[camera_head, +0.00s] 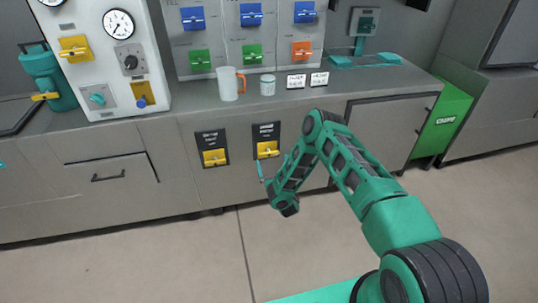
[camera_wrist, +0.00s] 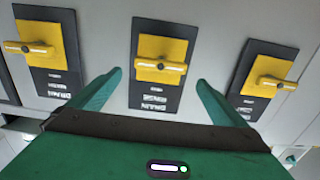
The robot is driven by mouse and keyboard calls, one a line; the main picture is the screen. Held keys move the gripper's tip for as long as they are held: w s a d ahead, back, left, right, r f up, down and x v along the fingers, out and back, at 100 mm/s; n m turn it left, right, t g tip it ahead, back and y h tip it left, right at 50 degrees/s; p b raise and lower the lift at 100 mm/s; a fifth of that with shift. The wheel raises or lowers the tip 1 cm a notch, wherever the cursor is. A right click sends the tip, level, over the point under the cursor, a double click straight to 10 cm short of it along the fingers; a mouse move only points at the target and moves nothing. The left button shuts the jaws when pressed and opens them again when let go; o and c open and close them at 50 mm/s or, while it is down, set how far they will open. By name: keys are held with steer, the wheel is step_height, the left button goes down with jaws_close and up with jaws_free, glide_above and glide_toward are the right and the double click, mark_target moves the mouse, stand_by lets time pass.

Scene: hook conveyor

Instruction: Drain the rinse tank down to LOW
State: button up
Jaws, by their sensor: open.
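Three yellow valves with bar handles sit on dark labelled plates in the wrist view: a left valve (camera_wrist: 38,48), a middle valve (camera_wrist: 160,62) and a right valve (camera_wrist: 270,78). Each bar lies roughly crosswise. In the head view two of them show on the cabinet front, one left (camera_head: 214,157) and one right (camera_head: 267,149); my arm probably hides the third. My gripper (camera_wrist: 160,82) is open and empty, facing the middle valve, with its fingers either side and apart from it. I cannot tell which thing is the rinse tank.
On the counter stand a white mug (camera_head: 229,84) with an orange handle, a small jar (camera_head: 267,85) and two white cards (camera_head: 307,80). A white panel (camera_head: 98,55) with dials and knobs is at the left. A green bin (camera_head: 441,120) is at the right. The floor in front is clear.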

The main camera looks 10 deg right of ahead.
mark_target(269, 153)
steer(key=w, duration=0.7)
steer(key=shift+w+a, duration=0.1)
steer(key=shift+w, duration=0.25)
steer(key=c, duration=1)
